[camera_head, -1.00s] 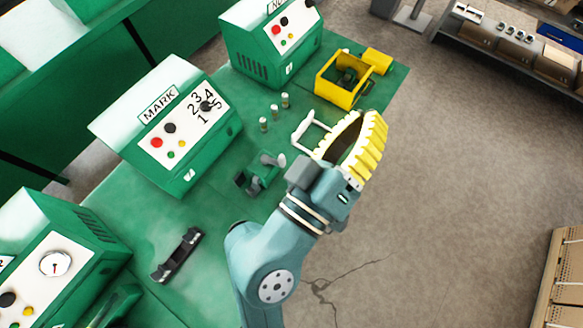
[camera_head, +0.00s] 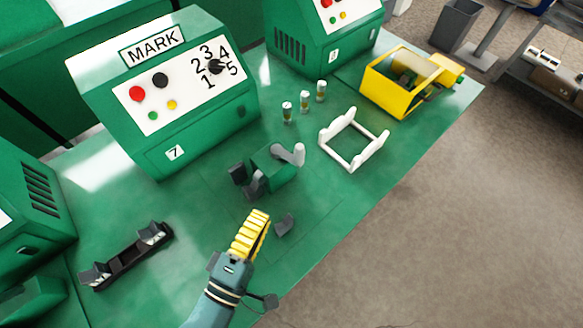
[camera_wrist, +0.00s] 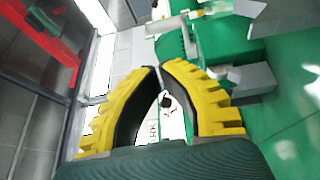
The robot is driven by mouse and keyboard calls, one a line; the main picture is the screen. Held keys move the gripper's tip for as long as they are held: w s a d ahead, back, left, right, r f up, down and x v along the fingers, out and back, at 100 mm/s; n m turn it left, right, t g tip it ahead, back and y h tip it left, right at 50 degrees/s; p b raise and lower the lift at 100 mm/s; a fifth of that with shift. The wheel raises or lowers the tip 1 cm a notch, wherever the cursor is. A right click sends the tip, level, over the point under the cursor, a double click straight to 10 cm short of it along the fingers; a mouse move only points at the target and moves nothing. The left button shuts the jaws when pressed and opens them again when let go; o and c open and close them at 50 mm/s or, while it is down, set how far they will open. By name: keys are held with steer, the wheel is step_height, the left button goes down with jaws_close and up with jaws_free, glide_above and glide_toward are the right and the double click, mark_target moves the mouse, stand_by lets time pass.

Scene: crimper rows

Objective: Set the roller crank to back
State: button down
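The small green crimper (camera_head: 272,170) stands on the green bench in front of the MARK machine. A grey crank with a pale, rounded handle (camera_head: 298,155) rises at its right side, and dark grey parts sit at its left. My gripper (camera_head: 259,214) is in front of the crimper, its yellow ribbed fingers pointing toward it, apart from the crank. In the wrist view the fingertips (camera_wrist: 160,69) meet, with nothing visible between them. Green and grey parts (camera_wrist: 208,42), likely of the crimper, show just beyond the fingers, which hide some of them.
A white cradle (camera_head: 352,140), several small cylinders (camera_head: 304,101) and a yellow box (camera_head: 405,85) stand to the right. The MARK machine (camera_head: 165,90) is behind. A black holder (camera_head: 128,258) lies at left. A small grey block (camera_head: 285,226) is close beside my gripper.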

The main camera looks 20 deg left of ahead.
mark_target(295, 154)
steer(key=shift+r, duration=0.1)
steer(key=w, duration=1.4)
steer(key=shift+r, duration=0.35)
steer(key=shift+w+d, duration=0.1)
